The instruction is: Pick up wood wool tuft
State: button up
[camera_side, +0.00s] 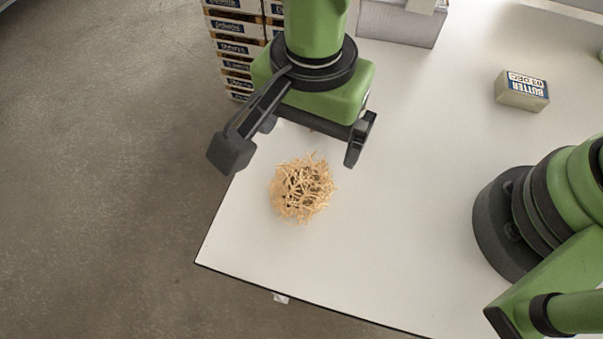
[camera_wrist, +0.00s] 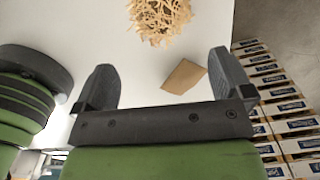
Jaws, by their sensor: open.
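The wood wool tuft (camera_side: 303,188) is a loose round clump of pale tan strands. It lies on the white table near its left corner in the side view. In the wrist view the tuft (camera_wrist: 160,18) shows at the top, partly cut off by the frame edge, beyond the fingertips. My gripper (camera_side: 298,155) is open and empty, with its two dark fingers wide apart. In the side view it is behind the tuft and appears above the table. In the wrist view my gripper (camera_wrist: 160,75) has nothing held between its fingers.
A brown flat piece (camera_wrist: 184,77) lies on the table between the fingers in the wrist view. A butter box (camera_side: 522,91) stands at the right back. A grey bin (camera_side: 400,22) is at the back. The table's front is clear.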

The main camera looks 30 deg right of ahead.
aim_at(305, 173)
jog(key=f, duration=0.9)
jog(key=shift+a+f, duration=0.25)
jog(key=shift+f, duration=0.1)
jog(key=c, duration=1)
